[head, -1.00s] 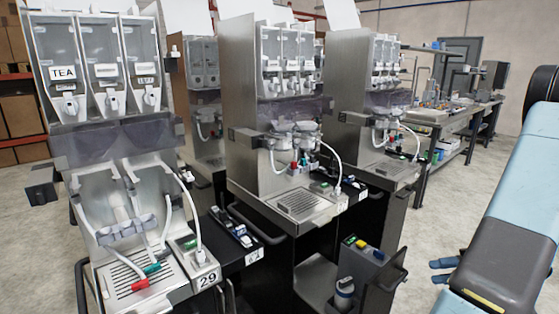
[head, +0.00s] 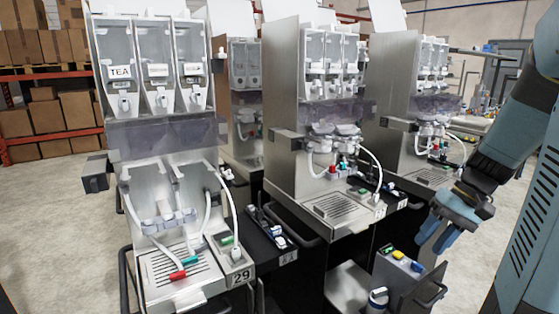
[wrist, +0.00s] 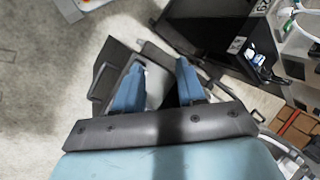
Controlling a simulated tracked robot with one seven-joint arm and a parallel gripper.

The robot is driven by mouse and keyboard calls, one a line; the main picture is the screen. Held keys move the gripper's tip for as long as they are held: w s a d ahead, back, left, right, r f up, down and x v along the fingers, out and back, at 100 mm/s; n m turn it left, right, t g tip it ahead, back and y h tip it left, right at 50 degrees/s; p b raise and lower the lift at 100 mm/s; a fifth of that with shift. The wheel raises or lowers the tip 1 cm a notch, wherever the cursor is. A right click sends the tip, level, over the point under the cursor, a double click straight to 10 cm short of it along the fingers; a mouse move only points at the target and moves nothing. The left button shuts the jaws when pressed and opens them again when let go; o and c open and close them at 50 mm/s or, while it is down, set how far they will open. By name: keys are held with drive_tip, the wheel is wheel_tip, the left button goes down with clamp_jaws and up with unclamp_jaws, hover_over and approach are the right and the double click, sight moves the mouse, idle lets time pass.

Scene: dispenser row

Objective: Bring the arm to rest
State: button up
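My gripper (head: 437,236) hangs at the right of the head view, at the end of my blue and dark grey arm. It points down and to the left. Its two blue fingers stand apart in the wrist view (wrist: 160,85), with nothing held between them. The gripper appears in front of the dispensers, near the small grey cart (head: 415,287) at lower right. In the wrist view a grey bin and dark frame show beyond the fingertips, apart from them as far as I can tell.
A dispenser labelled TEA (head: 165,150), with plate 29, stands at left. A second dispenser (head: 320,130) is in the middle and a third (head: 415,110) at right. Boxes on a rack (head: 50,110) stand at far left. Bare floor (head: 60,225) shows at left.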

drive_tip(key=s+a+r+n+t+h, duration=0.2)
drive_tip(key=s+a+r+t+h, duration=0.3)
drive_tip(key=s+a+r, duration=0.3)
wheel_tip(320, 180, up, 4)
drive_tip(key=a+t, duration=0.1)
drive_tip(key=a, duration=0.1)
drive_tip(key=shift+a+f, duration=0.25)
drive_tip(key=shift+a, duration=0.05)
